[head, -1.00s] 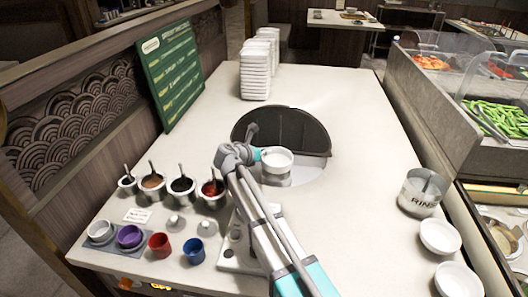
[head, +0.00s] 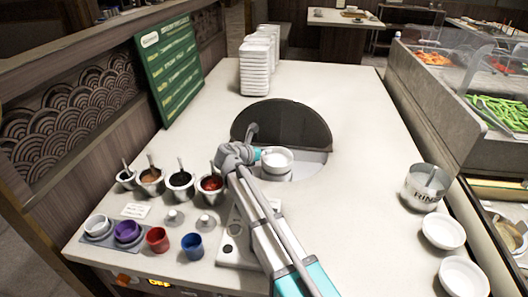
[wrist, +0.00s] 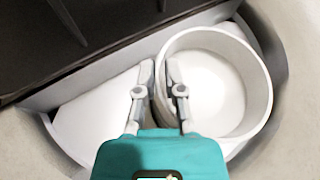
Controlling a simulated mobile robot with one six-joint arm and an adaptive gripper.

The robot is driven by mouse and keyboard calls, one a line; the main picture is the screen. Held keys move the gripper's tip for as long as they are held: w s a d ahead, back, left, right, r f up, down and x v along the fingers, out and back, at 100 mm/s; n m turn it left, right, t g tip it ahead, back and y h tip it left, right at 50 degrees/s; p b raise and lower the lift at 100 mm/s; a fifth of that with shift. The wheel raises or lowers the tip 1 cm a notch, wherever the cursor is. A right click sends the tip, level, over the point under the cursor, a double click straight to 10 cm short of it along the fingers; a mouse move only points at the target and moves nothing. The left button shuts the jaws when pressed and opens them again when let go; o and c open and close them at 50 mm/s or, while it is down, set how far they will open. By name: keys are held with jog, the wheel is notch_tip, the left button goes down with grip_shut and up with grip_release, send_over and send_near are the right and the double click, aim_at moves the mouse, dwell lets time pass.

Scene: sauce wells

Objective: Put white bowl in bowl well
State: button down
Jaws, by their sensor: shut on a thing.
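The white bowl (head: 278,161) is round and upright, at the round well in the middle of the counter. My gripper (head: 260,154) is at its left side. In the wrist view my gripper (wrist: 164,78) is shut on the white bowl's wall (wrist: 258,94), one finger inside the rim and one outside. The bowl well (wrist: 95,120) is a round recess with a pale floor and grey wall. The bowl is over or within its right part; whether its base touches the floor I cannot tell.
A black half-round lid (head: 285,119) stands up behind the well. Sauce cups (head: 180,186) with spoons, a red cup (head: 157,240) and a blue cup (head: 192,246) are at left. White dishes (head: 443,231) and a rinse pot (head: 424,185) are at right. Stacked plates (head: 257,66) stand behind.

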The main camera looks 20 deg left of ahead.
jog(key=shift+f+b, duration=0.4)
jog(key=shift+f, duration=0.05)
